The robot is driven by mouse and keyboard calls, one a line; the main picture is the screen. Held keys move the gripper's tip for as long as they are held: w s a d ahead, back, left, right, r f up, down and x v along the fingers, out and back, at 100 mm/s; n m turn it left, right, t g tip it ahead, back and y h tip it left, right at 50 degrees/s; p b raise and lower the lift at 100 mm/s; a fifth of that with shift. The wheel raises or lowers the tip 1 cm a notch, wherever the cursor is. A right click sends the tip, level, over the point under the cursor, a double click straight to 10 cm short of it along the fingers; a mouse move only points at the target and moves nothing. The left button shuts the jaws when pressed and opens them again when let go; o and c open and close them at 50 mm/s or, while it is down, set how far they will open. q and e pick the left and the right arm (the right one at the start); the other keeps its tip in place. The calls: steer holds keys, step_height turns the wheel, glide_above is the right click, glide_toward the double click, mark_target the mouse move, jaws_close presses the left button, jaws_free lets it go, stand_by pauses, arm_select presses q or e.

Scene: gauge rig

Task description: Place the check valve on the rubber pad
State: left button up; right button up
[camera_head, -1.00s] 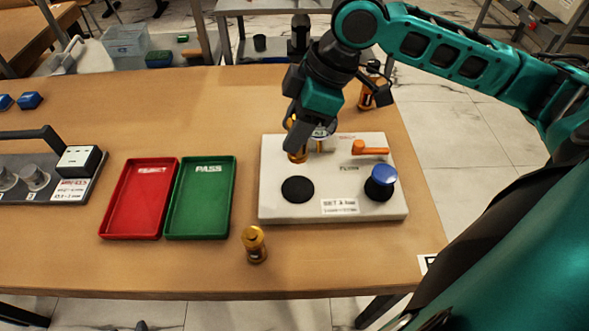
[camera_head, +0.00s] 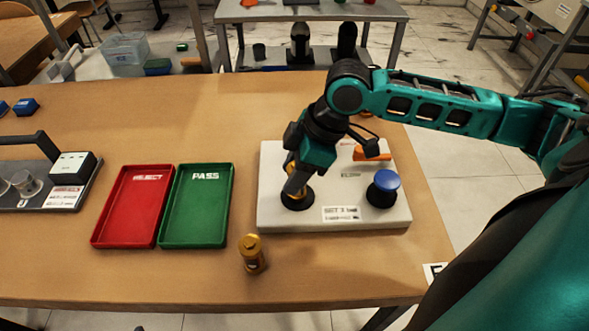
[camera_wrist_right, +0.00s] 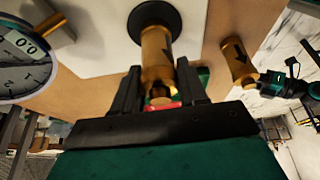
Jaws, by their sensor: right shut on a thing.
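My right gripper (camera_head: 296,190) is shut on a brass check valve (camera_wrist_right: 157,55) with a dark arrow mark on its side. It holds the valve upright at the black round rubber pad (camera_head: 297,203) on the white gauge rig (camera_head: 330,222). In the right wrist view the valve's lower end meets the pad (camera_wrist_right: 155,16) or is just above it; I cannot tell which. In the head view the gripper covers much of the valve. What looks like my left gripper (camera_wrist_right: 268,85) is small at the right of the wrist view; its jaws are unclear.
A second brass valve (camera_head: 252,254) stands in front of the rig. A green PASS tray (camera_head: 198,215) and a red REJECT tray (camera_head: 130,215) lie to the left.

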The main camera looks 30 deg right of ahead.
steer(key=o, duration=1.1)
steer(key=shift+f, duration=0.1)
steer(key=shift+o, duration=0.2)
steer(key=p+v, duration=0.2)
steer(key=v, duration=1)
steer(key=shift+p, duration=0.3)
steer(key=shift+a, duration=0.1)
